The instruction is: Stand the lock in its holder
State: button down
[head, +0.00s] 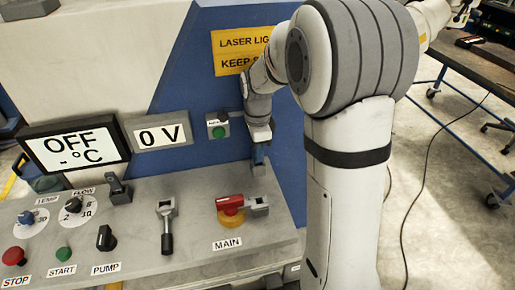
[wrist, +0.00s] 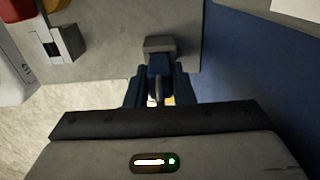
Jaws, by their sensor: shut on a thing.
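My gripper (wrist: 158,85) is shut on the lock (wrist: 159,65), which has a dark blue body. Its thin metal shackle shows between the fingers in the wrist view. In the head view my gripper (head: 258,150) is over the right end of the grey console, and the fingers largely hide the lock. A small grey block, seemingly the holder (wrist: 160,44), is directly beyond the lock's body in the wrist view. The lock lines up with this block and overlaps it in the picture. I cannot tell whether it is seated in the block or just above it.
The red MAIN switch (head: 230,201) with its grey hasp is on the console (head: 190,190), near the gripper. A lever (head: 167,228) and several knobs and buttons are farther left. The blue machine wall (head: 200,95) rises behind. A green-button box (head: 218,126) is on it.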

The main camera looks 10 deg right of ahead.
jog(key=shift+f, duration=0.4)
jog(key=c, duration=1.2)
grip_release()
jog(key=shift+o, duration=0.2)
jog(key=shift+r, duration=0.15)
notch_tip(320, 180, up, 8)
jog(key=shift+f, duration=0.15)
jog(key=s+n+t, duration=0.2)
jog(key=s+n, duration=1.6)
jog(key=s, duration=0.3)
jog(key=shift+s+d+f+t, duration=0.15)
jog(key=shift+d+f+t, duration=0.25)
